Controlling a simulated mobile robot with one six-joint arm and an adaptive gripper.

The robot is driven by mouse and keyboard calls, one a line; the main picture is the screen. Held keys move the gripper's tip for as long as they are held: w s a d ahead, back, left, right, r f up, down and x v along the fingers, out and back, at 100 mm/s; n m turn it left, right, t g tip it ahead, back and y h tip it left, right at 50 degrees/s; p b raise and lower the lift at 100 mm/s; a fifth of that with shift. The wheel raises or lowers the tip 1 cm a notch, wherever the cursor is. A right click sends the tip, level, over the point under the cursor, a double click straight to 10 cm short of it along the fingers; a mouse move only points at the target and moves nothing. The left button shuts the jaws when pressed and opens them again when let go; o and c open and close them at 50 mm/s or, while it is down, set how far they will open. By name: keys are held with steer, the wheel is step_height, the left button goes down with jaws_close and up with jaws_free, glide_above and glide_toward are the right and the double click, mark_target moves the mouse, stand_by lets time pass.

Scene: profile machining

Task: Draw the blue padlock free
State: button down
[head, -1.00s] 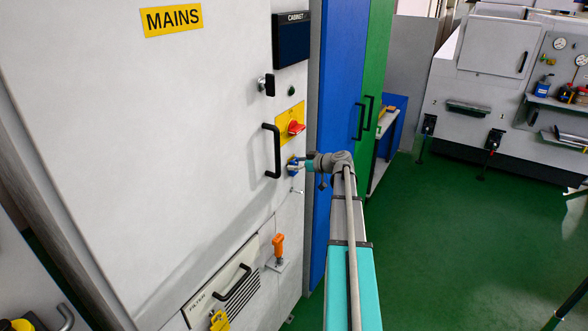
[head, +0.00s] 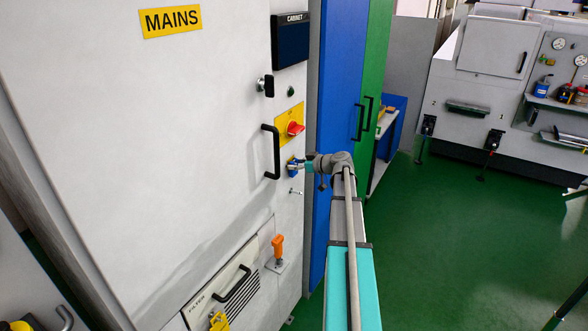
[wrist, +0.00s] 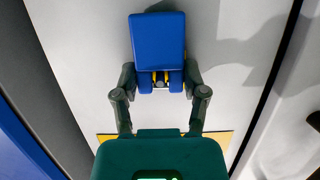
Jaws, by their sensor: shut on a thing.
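The blue padlock (wrist: 157,42) fills the upper middle of the wrist view. My gripper (wrist: 160,82) has one finger on each side of its lower end in that picture and is shut on it there. Small yellow and dark parts show between the fingertips; I cannot tell whether the shackle is still in a hole. In the head view the padlock (head: 291,167) is a small blue shape at the cabinet's right edge, just below the red switch (head: 295,128) on its yellow plate. My gripper (head: 302,167) reaches it from the right and partly hides it.
The grey cabinet (head: 150,120) has a black handle (head: 272,152) close left of the padlock. A small pin (head: 296,191) sticks out just below, and an orange-handled part (head: 278,246) lower down. Blue and green cabinets (head: 340,80) stand behind my arm. Green floor is clear at right.

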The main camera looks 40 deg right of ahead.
steer(key=shift+s, duration=0.1)
steer(key=shift+s+d, duration=0.2)
steer(key=shift+s, duration=0.25)
steer(key=shift+s, duration=0.25)
steer(key=shift+s+d, duration=0.25)
steer(key=shift+s, duration=0.1)
steer(key=shift+s+d, duration=0.2)
steer(key=shift+s, duration=0.25)
stand_by(0.6)
steer(key=shift+s+d, duration=0.25)
steer(key=shift+s, duration=0.35)
steer(key=shift+s+d, duration=0.25)
steer(key=shift+s, duration=0.35)
steer(key=shift+s+d, duration=0.25)
steer(key=shift+s, duration=0.35)
